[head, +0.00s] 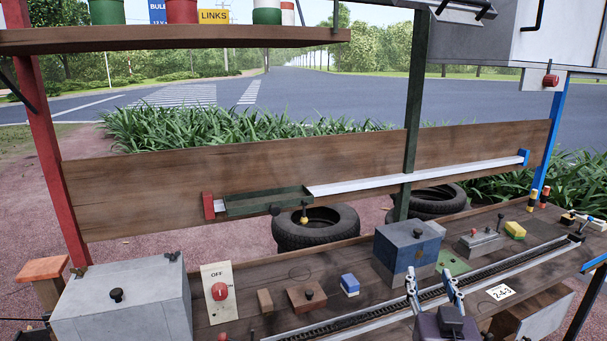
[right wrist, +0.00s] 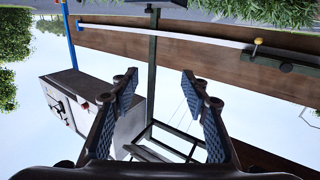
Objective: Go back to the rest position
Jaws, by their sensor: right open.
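My right gripper (head: 429,277) shows low in the head view, right of centre, with its two blue-padded fingers pointing up and apart. It appears in front of the cart's work surface, near the dark chain-like track (head: 385,304). In the right wrist view my right gripper (right wrist: 160,78) is open, with nothing between its fingers. That view appears upside down, with the wooden back board (right wrist: 200,50) beyond the fingers. My left gripper is in neither view.
The cart top holds a grey box (head: 125,305), a switch panel with a red knob (head: 219,293), a blue-grey block (head: 408,250) and small blocks. A dark post (head: 411,120) rises behind. An upper shelf (head: 170,40) hangs at upper left. A white-grey cabinet (head: 510,35) is upper right.

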